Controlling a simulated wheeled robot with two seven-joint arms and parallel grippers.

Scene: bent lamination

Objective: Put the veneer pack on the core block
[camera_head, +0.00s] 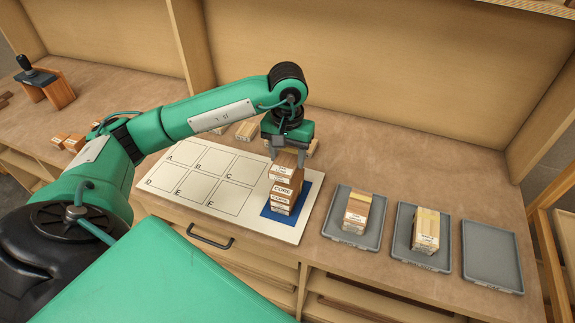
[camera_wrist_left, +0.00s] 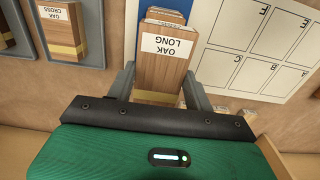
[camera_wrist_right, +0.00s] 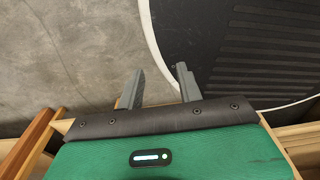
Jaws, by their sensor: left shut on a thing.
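A wooden veneer pack labelled OAK LONG (camera_wrist_left: 165,50) is between the fingers of my left gripper (camera_wrist_left: 160,78), which is shut on it. In the head view my left gripper (camera_head: 289,150) is over the blue square (camera_head: 299,207) at the mat's right end. A stack stands on this square, with the block labelled CORE (camera_head: 284,190) in it and smaller labelled pieces above and below. The held pack is at the top of the stack; I cannot tell whether it touches the piece beneath. My right gripper (camera_wrist_right: 160,72) is open and empty, over the floor.
Right of the mat, grey trays hold labelled packs (camera_head: 357,213) (camera_head: 426,230); the rightmost tray (camera_head: 492,257) is empty. The white mat (camera_head: 150,184) has empty outlined cells A to F. Small blocks (camera_head: 246,130) lie behind it. A clamp-like tool (camera_head: 45,85) stands far left.

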